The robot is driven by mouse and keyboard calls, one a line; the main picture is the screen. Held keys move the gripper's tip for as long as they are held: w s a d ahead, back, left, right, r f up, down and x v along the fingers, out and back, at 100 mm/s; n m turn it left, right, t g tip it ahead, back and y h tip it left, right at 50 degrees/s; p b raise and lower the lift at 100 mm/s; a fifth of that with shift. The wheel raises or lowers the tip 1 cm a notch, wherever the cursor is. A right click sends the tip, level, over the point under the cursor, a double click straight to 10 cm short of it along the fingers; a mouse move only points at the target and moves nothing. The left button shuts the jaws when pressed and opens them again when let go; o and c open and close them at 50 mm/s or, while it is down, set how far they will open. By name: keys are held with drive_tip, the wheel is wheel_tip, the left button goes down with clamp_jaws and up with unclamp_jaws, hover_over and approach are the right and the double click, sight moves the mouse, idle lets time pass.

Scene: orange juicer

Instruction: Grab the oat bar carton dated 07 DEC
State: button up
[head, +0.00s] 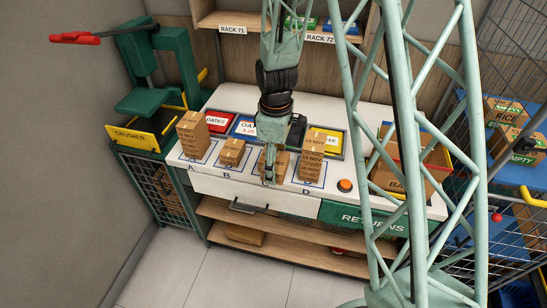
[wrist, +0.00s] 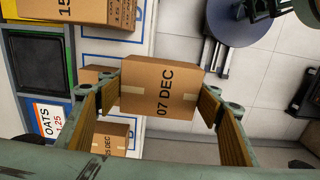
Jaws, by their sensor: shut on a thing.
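The carton dated 07 DEC (wrist: 160,88) is a brown cardboard box with pale tape. In the wrist view it sits between the two fingers of my gripper (wrist: 162,98), which is shut on it. The date faces my wrist camera. In the head view my gripper (head: 270,168) is at spot C, and its fingers hide much of the carton (head: 281,164) there. Another brown box (wrist: 92,75) shows partly behind the held carton. I cannot tell whether the held carton touches anything below it.
An orange button (head: 345,185) is right of D. The green crusher (head: 150,100) stands left. A returns bin (head: 361,219) is at the front.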

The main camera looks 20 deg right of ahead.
drive_tip(key=shift+s+a+r, duration=0.1)
drive_tip(key=shift+s+a, duration=0.05)
drive_tip(key=shift+s, duration=0.7)
drive_tip(key=shift+s+a+r, duration=0.1)
drive_tip(key=shift+s, duration=0.7)
drive_tip(key=shift+w, duration=0.15)
